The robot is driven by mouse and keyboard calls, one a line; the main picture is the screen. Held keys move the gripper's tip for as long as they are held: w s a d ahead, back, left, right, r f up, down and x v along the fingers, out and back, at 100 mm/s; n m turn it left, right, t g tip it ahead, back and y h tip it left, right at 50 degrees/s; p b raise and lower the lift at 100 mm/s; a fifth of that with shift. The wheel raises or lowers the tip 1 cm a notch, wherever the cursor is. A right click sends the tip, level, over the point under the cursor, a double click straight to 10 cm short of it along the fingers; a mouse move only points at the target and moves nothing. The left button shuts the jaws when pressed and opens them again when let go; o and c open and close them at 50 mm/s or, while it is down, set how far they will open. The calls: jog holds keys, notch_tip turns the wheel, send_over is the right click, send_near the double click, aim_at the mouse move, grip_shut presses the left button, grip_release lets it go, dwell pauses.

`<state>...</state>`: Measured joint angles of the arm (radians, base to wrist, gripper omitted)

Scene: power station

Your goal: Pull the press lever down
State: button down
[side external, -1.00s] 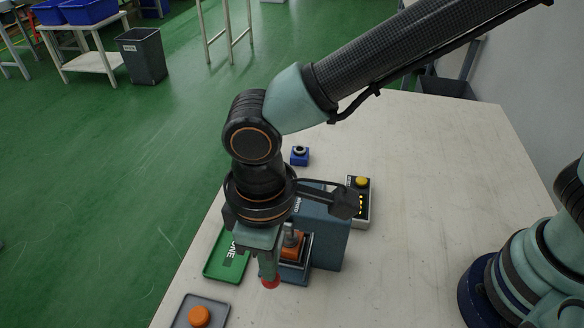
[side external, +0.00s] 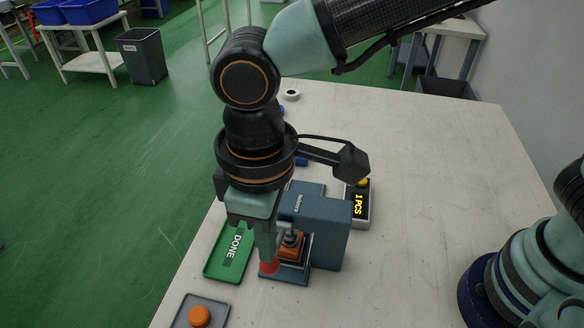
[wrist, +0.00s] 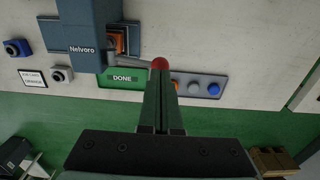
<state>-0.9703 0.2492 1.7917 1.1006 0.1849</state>
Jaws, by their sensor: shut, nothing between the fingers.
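The press (side external: 325,228) is a blue-grey body marked Nelvoro; it also shows in the wrist view (wrist: 80,32). An orange workpiece (side external: 292,243) sits under its head, partly hidden by my gripper. The press lever (wrist: 128,60) is a grey rod running from the press to a red knob (side external: 269,268). The knob shows at my fingertips in the wrist view (wrist: 160,63). My gripper (side external: 268,258) points down with shut, empty fingers right at the knob. I cannot tell whether they touch it.
A green DONE tray (side external: 215,270) lies left of the press. A grey tray (side external: 180,319) with an orange disc (side external: 199,316) is at the front. A counter box (side external: 361,207) reading 1 PCS stands behind the press.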

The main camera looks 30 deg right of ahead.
jog(key=shift+r, duration=1.3)
jog(key=w+d+r+m+t+y, duration=0.1)
jog(key=w+d+r+m+t, duration=0.2)
jog(key=d, duration=0.8)
jog(key=w+d+r+m, duration=0.25)
jog(key=w+d, duration=0.25)
jog(key=d, duration=0.6)
jog(key=s+d+f+m+t+h, duration=0.1)
jog(key=s+d+m+t, duration=0.1)
jog(key=d, duration=0.9)
jog(key=shift+s+d+m+t, duration=0.25)
jog(key=shift+d+m+t, duration=0.1)
jog(key=shift+m, duration=0.4)
